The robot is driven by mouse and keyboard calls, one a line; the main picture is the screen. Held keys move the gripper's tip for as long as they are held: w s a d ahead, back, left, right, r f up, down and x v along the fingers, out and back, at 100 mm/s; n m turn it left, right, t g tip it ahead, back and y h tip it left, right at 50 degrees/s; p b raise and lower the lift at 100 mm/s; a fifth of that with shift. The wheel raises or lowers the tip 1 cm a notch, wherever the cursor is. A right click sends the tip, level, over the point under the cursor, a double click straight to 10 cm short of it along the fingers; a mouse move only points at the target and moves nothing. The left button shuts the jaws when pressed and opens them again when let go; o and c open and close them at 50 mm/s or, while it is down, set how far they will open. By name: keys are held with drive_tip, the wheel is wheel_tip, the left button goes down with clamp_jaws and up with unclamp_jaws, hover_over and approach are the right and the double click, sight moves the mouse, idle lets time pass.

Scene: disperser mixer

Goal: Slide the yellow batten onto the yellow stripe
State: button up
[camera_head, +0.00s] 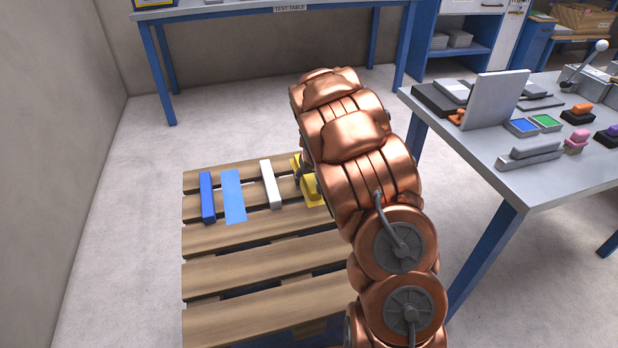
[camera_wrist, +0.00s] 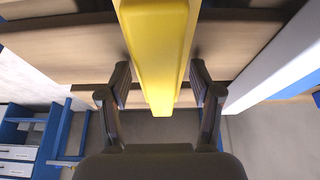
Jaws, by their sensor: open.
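The yellow batten (camera_wrist: 157,50) fills the middle of the wrist view, its near end between my fingers. My gripper (camera_wrist: 160,84) is open, with one finger on each side of the batten; I cannot tell whether either touches it. In the head view, yellow surfaces (camera_head: 311,189) show at the right of the pallet, mostly behind my arm. The batten and the yellow stripe overlap there in the picture, and I cannot clearly separate them or tell how far one covers the other.
The wooden pallet (camera_head: 238,236) also carries a white batten (camera_head: 270,184), a light blue stripe (camera_head: 233,196) and a dark blue batten (camera_head: 207,198). A grey-topped table (camera_head: 560,184) with small parts stands at the right. The pallet's front boards are bare.

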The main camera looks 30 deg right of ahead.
drive_tip(key=v, duration=1.2)
drive_tip(key=shift+s+a, duration=0.1)
drive_tip(key=s+a+r+n+g+y, duration=0.1)
drive_tip(key=s+a+r+g, duration=0.1)
drive_tip(key=s+a, duration=0.7)
drive_tip(key=s+a+r+g+y, duration=0.1)
drive_tip(key=s+a+r+g, duration=0.1)
drive_tip(key=s+a, duration=0.75)
drive_tip(key=s+a+n+g+h, duration=0.1)
drive_tip(key=s+a+n+g, duration=0.15)
drive_tip(key=s, duration=1.75)
wheel_tip(320, 180, up, 21)
drive_tip(key=s+p, duration=0.1)
drive_tip(key=p, duration=1.8)
drive_tip(key=shift+a+m+p, duration=0.3)
drive_tip(key=shift+m, duration=0.05)
